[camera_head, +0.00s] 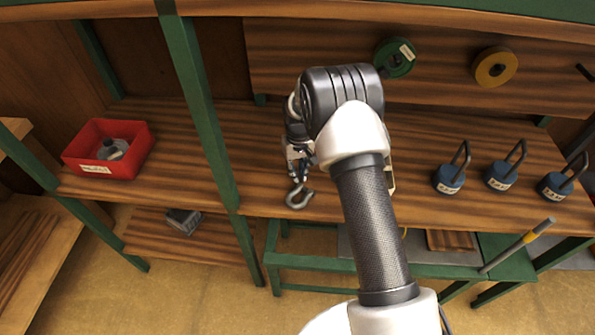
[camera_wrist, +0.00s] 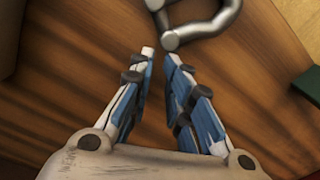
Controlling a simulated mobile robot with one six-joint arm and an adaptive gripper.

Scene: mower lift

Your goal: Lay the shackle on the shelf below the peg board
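The shackle (camera_head: 299,196) is a grey metal loop near the front edge of the wooden shelf (camera_head: 410,200) below the peg board (camera_head: 440,75). In the wrist view the shackle (camera_wrist: 205,25) is at the top, just beyond my fingertips, with one rounded end close to the right fingertip. My gripper (camera_wrist: 159,54) has its fingers close together, with a narrow gap showing wood and nothing between them. In the head view my gripper (camera_head: 298,170) points down just above the shackle, partly hidden by my wrist. Whether it touches the shackle is unclear.
Several blue weights with handles (camera_head: 449,179) stand on the shelf at right. A red bin (camera_head: 108,148) sits left of a green post (camera_head: 196,95). Green (camera_head: 394,58) and yellow (camera_head: 495,67) discs are on the peg board. A grey object (camera_head: 184,220) lies on the lower shelf.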

